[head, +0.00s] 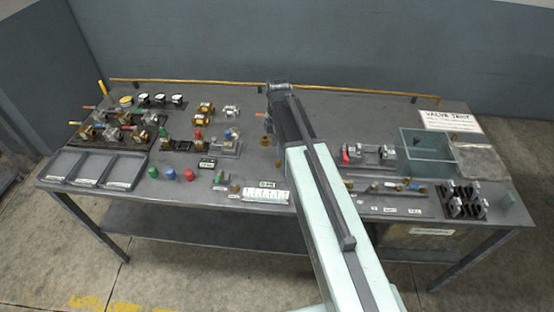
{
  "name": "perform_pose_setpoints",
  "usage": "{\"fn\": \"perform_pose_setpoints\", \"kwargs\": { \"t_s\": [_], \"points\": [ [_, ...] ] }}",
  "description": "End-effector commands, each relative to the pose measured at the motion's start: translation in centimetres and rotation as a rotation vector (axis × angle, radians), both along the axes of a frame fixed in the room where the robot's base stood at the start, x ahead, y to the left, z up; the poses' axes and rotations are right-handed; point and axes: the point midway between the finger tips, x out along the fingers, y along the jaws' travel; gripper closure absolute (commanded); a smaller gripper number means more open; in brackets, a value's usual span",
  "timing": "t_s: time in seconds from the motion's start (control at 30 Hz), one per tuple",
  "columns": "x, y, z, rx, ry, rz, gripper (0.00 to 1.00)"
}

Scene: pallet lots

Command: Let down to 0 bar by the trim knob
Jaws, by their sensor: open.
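I cannot tell which part is the trim knob. A small brass knob-like piece (265,141) stands on the bench left of my arm. A small dark display (207,162) and another display (267,184) above a white panel (265,196) face me; their readings are too small to tell. Several round dials stand at the back left, among them a white-faced one (160,98) and a yellow-rimmed one (126,101). My gripper (277,90) is at the far end of my arm, near the back of the bench. It is open, with nothing visible in it; its fingers are largely hidden.
Valves (106,132) crowd the bench's left side, behind grey trays (62,165). Green, blue and red caps (189,174) stand in front. A brass rail (190,81) edges the back.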

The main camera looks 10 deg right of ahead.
Motion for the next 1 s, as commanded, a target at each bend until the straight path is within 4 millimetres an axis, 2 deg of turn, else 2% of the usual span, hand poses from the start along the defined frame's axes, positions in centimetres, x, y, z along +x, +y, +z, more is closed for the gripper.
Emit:
{"fn": "perform_pose_setpoints", "kwargs": {
  "t_s": [0.17, 0.6, 0.9, 0.93, 1.0],
  "points": [
    [-0.1, 0.0, -0.9, 0.0, 0.0, -0.001, 0.57],
    [-0.1, 0.1, -7.8, 0.0, 0.0, -0.003, 0.57],
    [-0.1, 0.1, -7.8, 0.0, 0.0, -0.003, 0.57],
    [-0.1, 0.1, -7.8, 0.0, 0.0, -0.003, 0.59],
    [-0.1, 0.1, -7.8, 0.0, 0.0, -0.003, 0.79]
  ]
}}
